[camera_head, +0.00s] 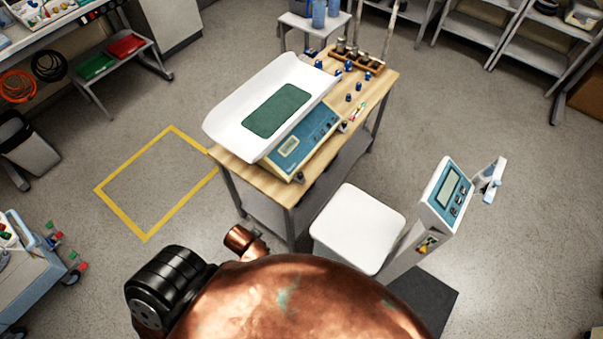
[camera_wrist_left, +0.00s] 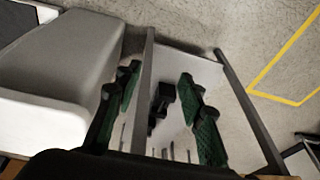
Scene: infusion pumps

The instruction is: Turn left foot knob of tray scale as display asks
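The tray scale stands on a wooden-topped table in the head view. It has a white tray (camera_head: 225,115) with a green mat (camera_head: 277,110) and a blue front panel (camera_head: 318,128). Its small display (camera_head: 289,146) is lit, but the text is too small to read. My right gripper is in neither view.
The wooden table (camera_head: 235,168) holds several blue-capped items and a weight rack (camera_head: 358,58) behind the scale. A white-seated scale (camera_head: 357,228) with a display post (camera_head: 447,197) stands at right. Floor inside the yellow outline (camera_head: 122,222) is clear.

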